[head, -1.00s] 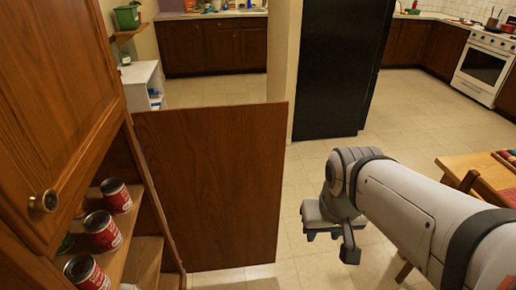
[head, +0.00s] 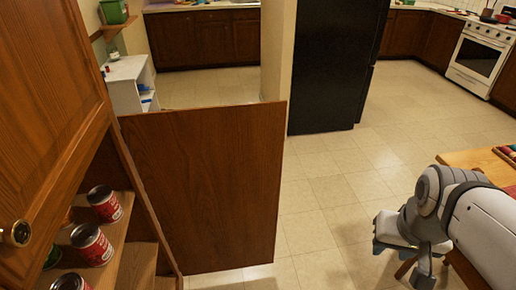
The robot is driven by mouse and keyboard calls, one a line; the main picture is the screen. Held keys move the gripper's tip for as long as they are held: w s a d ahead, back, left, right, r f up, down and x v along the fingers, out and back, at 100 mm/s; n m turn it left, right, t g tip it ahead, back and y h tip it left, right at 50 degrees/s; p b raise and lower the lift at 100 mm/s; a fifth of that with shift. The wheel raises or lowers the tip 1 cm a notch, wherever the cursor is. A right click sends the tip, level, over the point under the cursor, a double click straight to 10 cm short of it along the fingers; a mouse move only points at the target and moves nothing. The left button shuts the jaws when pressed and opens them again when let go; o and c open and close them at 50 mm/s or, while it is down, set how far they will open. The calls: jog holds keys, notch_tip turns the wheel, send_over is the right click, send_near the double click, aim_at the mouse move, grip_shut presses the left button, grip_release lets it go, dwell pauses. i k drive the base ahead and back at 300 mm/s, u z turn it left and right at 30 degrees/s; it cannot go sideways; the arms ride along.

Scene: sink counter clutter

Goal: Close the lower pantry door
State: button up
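The lower pantry door (head: 205,185) is a plain brown wooden panel standing wide open, its left edge at the pantry (head: 55,120) and its free edge reaching out over the floor. My gripper (head: 408,258) is at the lower right, well apart from the door's free edge, with floor between them. It points downward and nothing shows in it. I cannot tell how far its fingers are apart. The upper pantry door with a brass knob (head: 17,234) is at the left and looks shut.
Red cans (head: 92,244) stand on the open pantry's shelf. A wooden table (head: 480,160) is at the right, close to my arm. A black fridge (head: 335,65) and a white shelf unit (head: 130,85) stand behind the door. The tiled floor (head: 320,195) between door and gripper is clear.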

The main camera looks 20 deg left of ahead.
aim_at(211, 176)
jog(key=i, duration=4.55)
jog(key=u, duration=5.05)
jog(key=i, duration=0.75)
jog(key=z, duration=0.25)
